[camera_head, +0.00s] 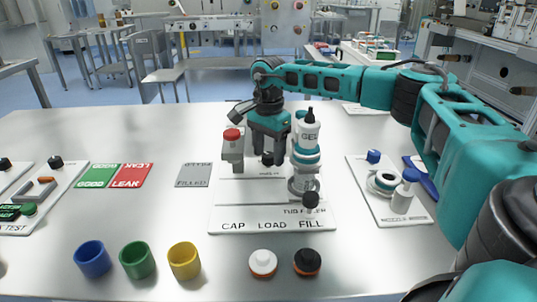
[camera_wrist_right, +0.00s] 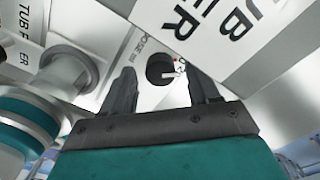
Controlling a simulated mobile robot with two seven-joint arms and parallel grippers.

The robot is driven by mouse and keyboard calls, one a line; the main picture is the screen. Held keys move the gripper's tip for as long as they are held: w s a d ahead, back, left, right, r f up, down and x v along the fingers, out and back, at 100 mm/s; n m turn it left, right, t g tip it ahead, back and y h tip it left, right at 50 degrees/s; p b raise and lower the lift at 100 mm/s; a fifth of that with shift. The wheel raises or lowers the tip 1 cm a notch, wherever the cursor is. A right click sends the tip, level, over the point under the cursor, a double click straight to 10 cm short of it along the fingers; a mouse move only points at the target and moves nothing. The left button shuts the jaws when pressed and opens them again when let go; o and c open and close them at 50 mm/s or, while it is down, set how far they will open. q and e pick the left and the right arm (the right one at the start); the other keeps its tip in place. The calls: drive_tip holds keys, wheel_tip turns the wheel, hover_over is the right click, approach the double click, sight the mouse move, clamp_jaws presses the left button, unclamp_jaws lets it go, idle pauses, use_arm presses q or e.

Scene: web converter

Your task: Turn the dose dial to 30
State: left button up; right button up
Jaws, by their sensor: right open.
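The dose dial (camera_wrist_right: 158,68) is a round black knob with a white pointer line, on a pale face marked DOSE ml, in the right wrist view. My right gripper (camera_wrist_right: 163,82) is open, with one finger on each side of the dial; I cannot tell whether either touches it. In the head view my right gripper (camera_head: 267,158) points down over the tub filler (camera_head: 228,196), behind its GEL bottle (camera_head: 308,132). My left gripper is not in view.
The bottle stands close to the right of my gripper, and a red-capped post (camera_head: 232,146) stands to its left. Blue (camera_head: 92,259), green (camera_head: 138,260) and yellow (camera_head: 184,261) cups stand in front. A needle board (camera_head: 408,212) lies right. The table's back left is clear.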

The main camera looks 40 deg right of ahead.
drive_tip(key=shift+f, duration=0.25)
drive_tip(key=c, duration=1)
drive_tip(key=shift+c, duration=0.2)
